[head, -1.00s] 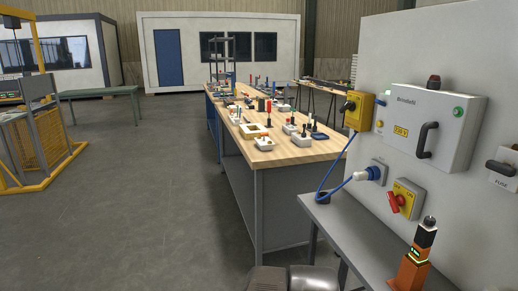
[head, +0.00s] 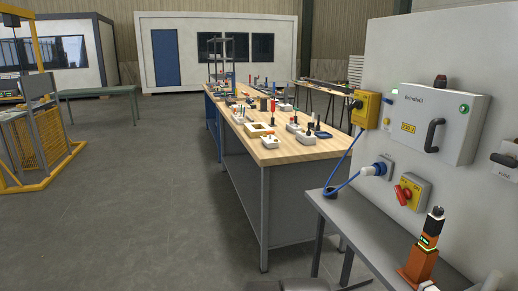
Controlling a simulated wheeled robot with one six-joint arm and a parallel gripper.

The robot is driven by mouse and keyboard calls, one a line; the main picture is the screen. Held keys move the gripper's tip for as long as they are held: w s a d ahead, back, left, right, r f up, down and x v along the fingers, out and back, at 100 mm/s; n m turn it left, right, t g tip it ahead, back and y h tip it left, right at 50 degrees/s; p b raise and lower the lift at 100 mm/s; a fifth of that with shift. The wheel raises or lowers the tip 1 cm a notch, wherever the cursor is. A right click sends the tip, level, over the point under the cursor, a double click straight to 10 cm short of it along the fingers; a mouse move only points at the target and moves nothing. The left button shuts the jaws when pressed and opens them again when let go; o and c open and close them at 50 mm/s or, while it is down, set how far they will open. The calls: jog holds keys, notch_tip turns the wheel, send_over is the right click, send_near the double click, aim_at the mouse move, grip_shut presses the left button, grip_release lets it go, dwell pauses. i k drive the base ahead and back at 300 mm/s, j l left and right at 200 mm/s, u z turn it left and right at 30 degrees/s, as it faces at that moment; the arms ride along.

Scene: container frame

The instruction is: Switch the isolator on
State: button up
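A yellow switch box (head: 411,192) with a red rotary handle and small lettering, in which "ON" seems to show, sits low on the pale wall panel at the right of the head view. It looks like the isolator. The handle sits at a slant; its exact setting is too small to read. A second yellow box (head: 366,109) with a black knob is higher up to its left. No gripper fingers show; only dark grey parts, probably my arm, show at the bottom edge.
A blue plug (head: 378,169) with a blue cable is left of the switch. A white cabinet (head: 437,122) with a black handle is above. An orange and black device (head: 424,249) stands on the grey bench (head: 350,222) below. A wooden workbench (head: 285,152) holds several small items.

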aim_at(406, 193)
jog(key=z, duration=1.25)
